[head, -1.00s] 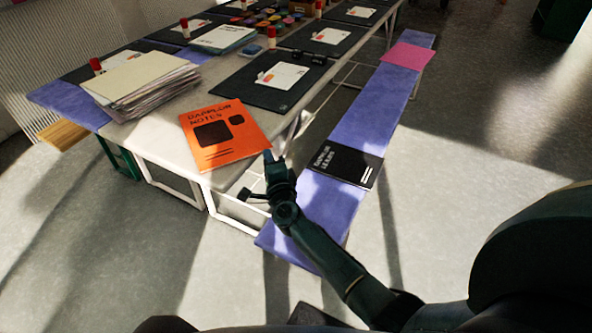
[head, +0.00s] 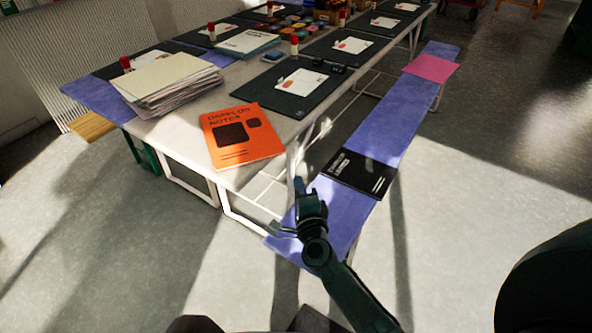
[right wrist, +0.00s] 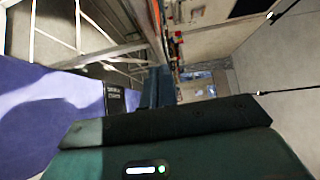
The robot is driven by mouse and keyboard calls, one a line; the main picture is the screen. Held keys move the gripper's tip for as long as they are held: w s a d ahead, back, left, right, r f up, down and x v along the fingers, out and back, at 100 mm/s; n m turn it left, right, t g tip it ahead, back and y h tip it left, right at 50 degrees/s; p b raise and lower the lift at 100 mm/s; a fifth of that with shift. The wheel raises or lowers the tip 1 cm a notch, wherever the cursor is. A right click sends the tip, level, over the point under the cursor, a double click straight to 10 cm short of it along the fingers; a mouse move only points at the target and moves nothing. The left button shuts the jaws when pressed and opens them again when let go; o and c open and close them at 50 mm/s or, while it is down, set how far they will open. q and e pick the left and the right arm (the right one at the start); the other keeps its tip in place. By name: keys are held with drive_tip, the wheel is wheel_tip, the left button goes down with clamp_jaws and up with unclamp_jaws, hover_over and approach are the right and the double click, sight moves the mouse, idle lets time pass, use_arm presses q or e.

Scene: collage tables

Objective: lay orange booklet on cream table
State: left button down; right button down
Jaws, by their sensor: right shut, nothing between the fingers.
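The orange booklet (head: 241,135) lies flat on the near end of the cream table (head: 190,140), cover up, close to the table's front right corner. My right gripper (head: 300,188) is shut and empty. In the head view it appears below and to the right of the booklet, apart from it, over the purple bench. In the right wrist view the dark fingers (right wrist: 158,88) are together, with nothing held. My left gripper is not in view.
A purple bench (head: 385,130) runs along the table's right side, bearing a black booklet (head: 360,174) and a pink sheet (head: 431,68). A paper stack (head: 170,82) stands left of the orange booklet. Dark mats (head: 285,90) with cards and glue sticks lie farther back.

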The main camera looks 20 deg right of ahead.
drive_tip(key=shift+s+a, duration=0.2)
drive_tip(key=shift+s, duration=1.45)
drive_tip(key=shift+s, duration=0.1)
